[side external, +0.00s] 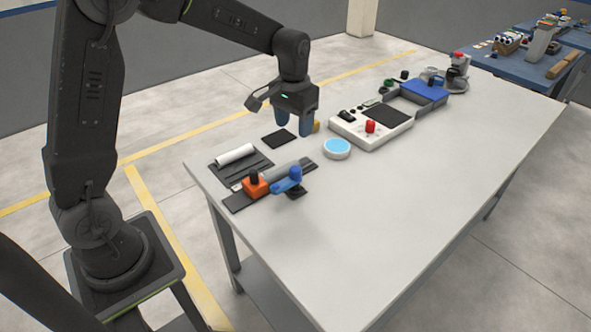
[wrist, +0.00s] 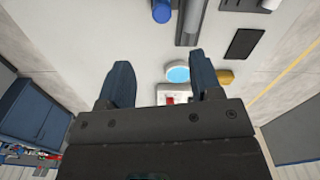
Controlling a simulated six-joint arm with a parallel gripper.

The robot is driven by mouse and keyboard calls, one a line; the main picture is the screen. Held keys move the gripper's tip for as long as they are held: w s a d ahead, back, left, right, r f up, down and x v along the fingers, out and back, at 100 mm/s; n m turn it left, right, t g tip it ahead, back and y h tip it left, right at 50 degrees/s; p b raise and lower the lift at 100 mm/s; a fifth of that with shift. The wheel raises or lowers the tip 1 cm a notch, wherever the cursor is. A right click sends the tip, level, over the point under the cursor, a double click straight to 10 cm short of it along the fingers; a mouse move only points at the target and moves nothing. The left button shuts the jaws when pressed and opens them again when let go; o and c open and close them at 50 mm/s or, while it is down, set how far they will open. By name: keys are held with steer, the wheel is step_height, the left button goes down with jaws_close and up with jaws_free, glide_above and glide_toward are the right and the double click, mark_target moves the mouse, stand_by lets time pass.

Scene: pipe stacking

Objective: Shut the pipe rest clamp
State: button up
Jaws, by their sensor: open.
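The pipe rest (side external: 305,168) is a dark rail at the table's near-left end. It carries an orange block (side external: 256,187) with a black knob and a blue clamp part (side external: 287,183) with an upright blue knob. I cannot tell whether the clamp is open or closed. A blue round end shows at the top of the wrist view (wrist: 162,10), probably that knob. A white pipe (side external: 235,155) lies on a dark tray behind the rest. My gripper (side external: 294,122) is open and empty, above the table beyond the rest; its spread fingers show in the wrist view (wrist: 160,78).
A black pad (side external: 279,139), a light-blue disc (side external: 337,146) and a yellow piece (side external: 316,126) lie near my gripper. A white console (side external: 350,128) with a red knob and a blue-topped bin (side external: 424,89) stand farther back. The table's front right is clear.

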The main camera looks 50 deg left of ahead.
mark_target(296, 169)
steer(key=f, duration=1.5)
steer(key=shift+w+a, duration=0.15)
steer(key=shift+w, duration=0.2)
steer(key=shift+c, duration=0.4)
steer(key=shift+r, duration=0.1)
jaws_close()
